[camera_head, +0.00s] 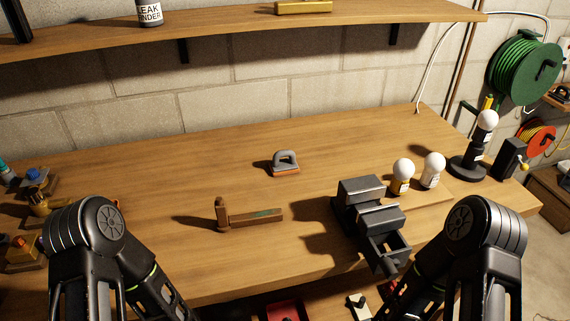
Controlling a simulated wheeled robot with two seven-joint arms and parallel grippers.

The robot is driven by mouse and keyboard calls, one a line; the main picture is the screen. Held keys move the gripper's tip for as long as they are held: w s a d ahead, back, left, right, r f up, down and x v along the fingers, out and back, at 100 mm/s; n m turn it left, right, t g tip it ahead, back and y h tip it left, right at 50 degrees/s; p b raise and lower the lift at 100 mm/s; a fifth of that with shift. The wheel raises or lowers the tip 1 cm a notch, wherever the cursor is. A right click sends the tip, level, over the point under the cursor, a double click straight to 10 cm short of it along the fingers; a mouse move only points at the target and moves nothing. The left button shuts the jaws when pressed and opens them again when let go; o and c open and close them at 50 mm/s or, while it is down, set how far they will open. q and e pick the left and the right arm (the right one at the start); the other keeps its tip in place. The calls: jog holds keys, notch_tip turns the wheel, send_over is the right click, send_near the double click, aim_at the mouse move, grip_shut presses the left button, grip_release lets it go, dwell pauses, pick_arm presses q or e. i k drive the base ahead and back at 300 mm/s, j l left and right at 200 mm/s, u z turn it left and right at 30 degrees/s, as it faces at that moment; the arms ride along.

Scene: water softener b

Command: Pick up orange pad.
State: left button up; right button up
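The orange pad (286,171) is the thin orange layer under a grey handled block (286,159). It rests flat on the wooden workbench (160,245), near the middle of the head view. Both of my arms come in from the bottom corners, well in front of the pad and apart from it. My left gripper and my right gripper do not show; only dark arm links are visible.
A wooden hammer-like tool (250,216) lies in front of the pad. A dark vise (372,211) stands front right, with bulbs (402,176) behind it. Valve-like parts (35,205) crowd the left end. A shelf (230,28) hangs above. The bench around the pad is clear.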

aim_at(278, 166)
jog(key=k+l+z, duration=0.3)
jog(key=k+l, duration=0.15)
jog(key=l, duration=0.25)
jog(key=k+l+z, duration=0.15)
jog(key=l, duration=0.2)
jog(key=k, duration=0.05)
